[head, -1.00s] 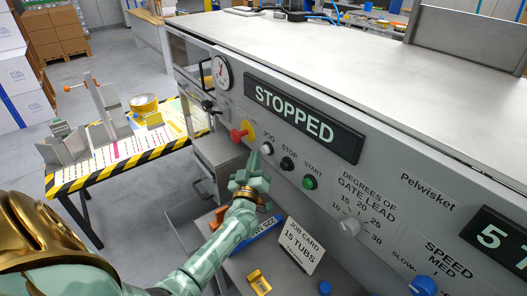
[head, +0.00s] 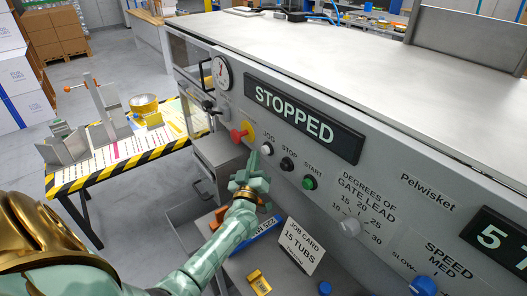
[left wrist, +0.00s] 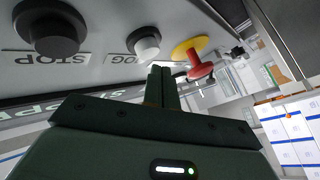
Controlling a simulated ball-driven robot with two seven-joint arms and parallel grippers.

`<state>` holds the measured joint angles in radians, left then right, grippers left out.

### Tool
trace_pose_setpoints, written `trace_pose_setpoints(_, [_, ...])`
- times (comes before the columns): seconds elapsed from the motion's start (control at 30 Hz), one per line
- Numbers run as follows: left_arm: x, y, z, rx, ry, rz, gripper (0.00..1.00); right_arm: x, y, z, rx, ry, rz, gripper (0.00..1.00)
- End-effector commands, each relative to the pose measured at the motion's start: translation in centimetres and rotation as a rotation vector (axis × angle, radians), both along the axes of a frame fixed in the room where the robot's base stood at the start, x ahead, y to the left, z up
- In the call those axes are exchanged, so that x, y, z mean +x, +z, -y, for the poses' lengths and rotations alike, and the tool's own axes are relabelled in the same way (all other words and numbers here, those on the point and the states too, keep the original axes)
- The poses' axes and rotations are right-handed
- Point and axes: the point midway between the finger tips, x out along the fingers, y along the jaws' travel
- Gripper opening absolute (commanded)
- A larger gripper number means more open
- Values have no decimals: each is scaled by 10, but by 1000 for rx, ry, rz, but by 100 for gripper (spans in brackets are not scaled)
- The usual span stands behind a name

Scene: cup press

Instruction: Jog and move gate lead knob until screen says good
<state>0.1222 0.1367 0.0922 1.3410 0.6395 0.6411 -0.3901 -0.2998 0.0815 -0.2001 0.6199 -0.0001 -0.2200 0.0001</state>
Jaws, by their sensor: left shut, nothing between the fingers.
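The screen (head: 303,118) reads STOPPED. The white JOG button (head: 267,149) sits below it, left of the black STOP button (head: 288,164) and the green START button (head: 309,182). The gate lead knob (head: 350,227) is grey, under a printed scale from 10 to 30. My left gripper (head: 256,158) is shut and empty, its tips just below and left of the JOG button. In the left wrist view the shut fingertips (left wrist: 160,72) are close to the JOG button (left wrist: 145,45); I cannot tell whether they touch it. My right gripper is not in view.
A red emergency knob on a yellow plate (head: 249,130) is left of JOG. A blue speed knob (head: 424,286) is at lower right. A job card (head: 299,247) reading 15 TUBS stands below the panel. A striped-edge table (head: 130,163) is at left.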

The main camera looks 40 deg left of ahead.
Motion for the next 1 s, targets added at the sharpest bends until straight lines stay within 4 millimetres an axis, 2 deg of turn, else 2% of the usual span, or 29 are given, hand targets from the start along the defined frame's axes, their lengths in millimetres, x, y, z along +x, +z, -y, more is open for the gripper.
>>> trace_pose_setpoints(0.67, [0, 0, 0, 0, 0, 0, 0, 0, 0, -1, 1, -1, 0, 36])
trace_pose_setpoints(1.0, [8, 0, 2, 0, 0, 0, 0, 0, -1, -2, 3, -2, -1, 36])
